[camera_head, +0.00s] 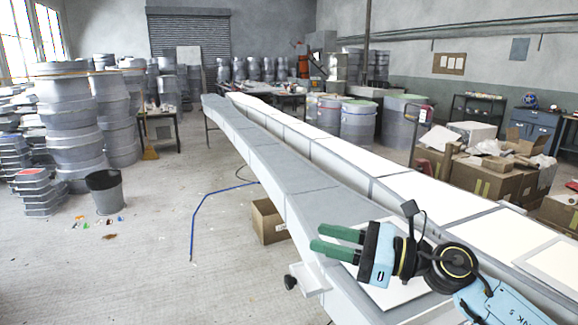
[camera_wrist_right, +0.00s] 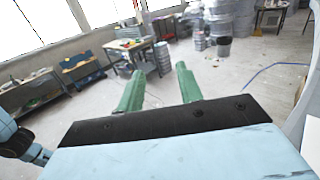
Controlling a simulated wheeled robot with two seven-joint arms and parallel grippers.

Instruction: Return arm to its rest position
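My right gripper (camera_head: 338,242) reaches in from the lower right in the head view, above the near end of the long grey and white mould (camera_head: 290,165). Its two green fingers point left and stand apart with nothing between them. In the right wrist view the same fingers (camera_wrist_right: 158,90) are spread, with only floor and distant furniture behind the gap. My left gripper and arm do not show in the head view.
A cardboard box (camera_head: 268,222) sits on the floor beside the mould. A dark bucket (camera_head: 105,192) and stacked grey drums (camera_head: 72,125) stand at the left. Cardboard boxes (camera_head: 490,180) are piled at the right. Open floor lies left of the mould.

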